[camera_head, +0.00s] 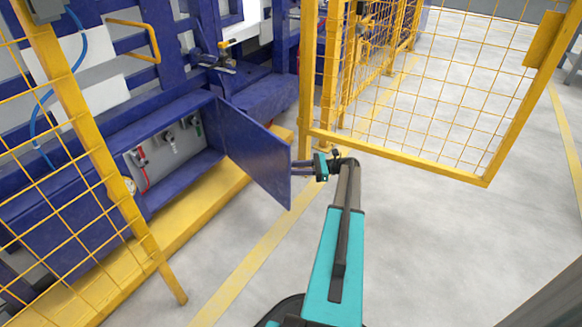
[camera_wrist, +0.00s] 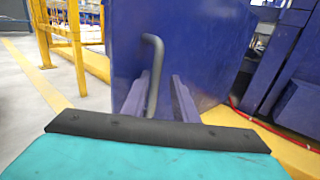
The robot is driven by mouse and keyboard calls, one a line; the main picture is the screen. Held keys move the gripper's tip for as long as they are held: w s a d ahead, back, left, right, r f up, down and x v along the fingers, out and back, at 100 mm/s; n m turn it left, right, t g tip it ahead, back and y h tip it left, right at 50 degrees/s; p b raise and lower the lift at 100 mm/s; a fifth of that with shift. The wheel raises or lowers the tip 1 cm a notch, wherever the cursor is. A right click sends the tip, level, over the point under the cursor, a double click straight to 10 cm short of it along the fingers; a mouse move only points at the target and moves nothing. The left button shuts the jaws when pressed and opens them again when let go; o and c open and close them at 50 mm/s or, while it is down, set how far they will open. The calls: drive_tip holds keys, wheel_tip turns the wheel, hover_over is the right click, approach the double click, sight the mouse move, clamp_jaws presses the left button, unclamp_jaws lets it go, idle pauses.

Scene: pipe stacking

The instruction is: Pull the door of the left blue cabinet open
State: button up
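The left blue cabinet (camera_head: 175,135) is low in the blue frame, and its door (camera_head: 252,150) stands swung wide open toward me. In the wrist view the blue door (camera_wrist: 205,50) fills the middle, with a grey bent bar handle (camera_wrist: 158,60) on it. My gripper (camera_head: 296,168) is at the door's outer edge. In the wrist view its two fingers (camera_wrist: 162,85) are apart with a visible gap, and the handle's lower part shows between them, close to the left finger. Whether they touch the handle is unclear. Inside the cabinet are small valves and a red hose (camera_head: 146,176).
A yellow mesh gate (camera_head: 400,155) stands right of my arm, and a yellow mesh fence post (camera_head: 110,180) is at the left. A yellow beam (camera_head: 190,222) runs below the cabinet. Grey floor (camera_head: 430,250) is clear at the right.

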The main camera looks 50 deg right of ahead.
drive_tip(key=b+v, duration=0.3)
drive_tip(key=v, duration=1)
drive_tip(key=shift+d, duration=0.2)
drive_tip(key=shift+r, duration=0.1)
